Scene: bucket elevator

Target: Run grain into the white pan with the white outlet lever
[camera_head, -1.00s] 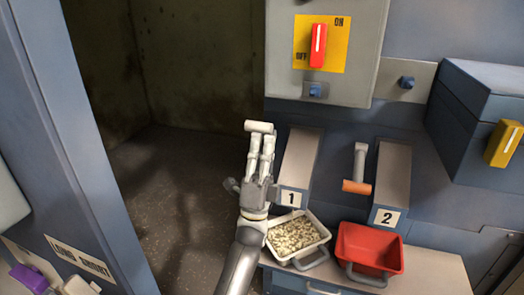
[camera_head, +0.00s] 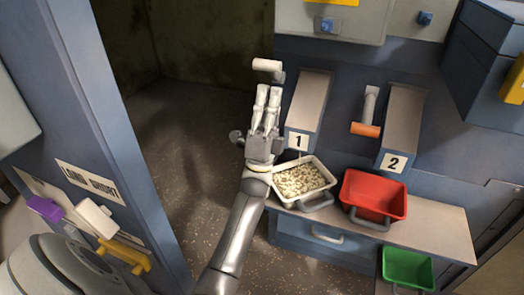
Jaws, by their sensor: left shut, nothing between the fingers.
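The white pan (camera_head: 318,191) stands on the shelf under the chute marked 1 (camera_head: 309,103) and holds a layer of pale grain (camera_head: 300,180). The white outlet lever (camera_head: 267,65) sticks out at the upper left of chute 1. My left gripper (camera_head: 268,92) is shut and empty, its fingertips just below the white lever's handle. I cannot tell whether they touch it. My left forearm stands left of the pan. My right gripper is not in view.
A red pan (camera_head: 375,197) stands under chute 2 (camera_head: 402,115), with an orange-handled lever (camera_head: 365,129) between the chutes. A green bin (camera_head: 408,268) is at the lower right. Purple, white and yellow handles (camera_head: 122,255) are at the lower left. Open floor lies left of my arm.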

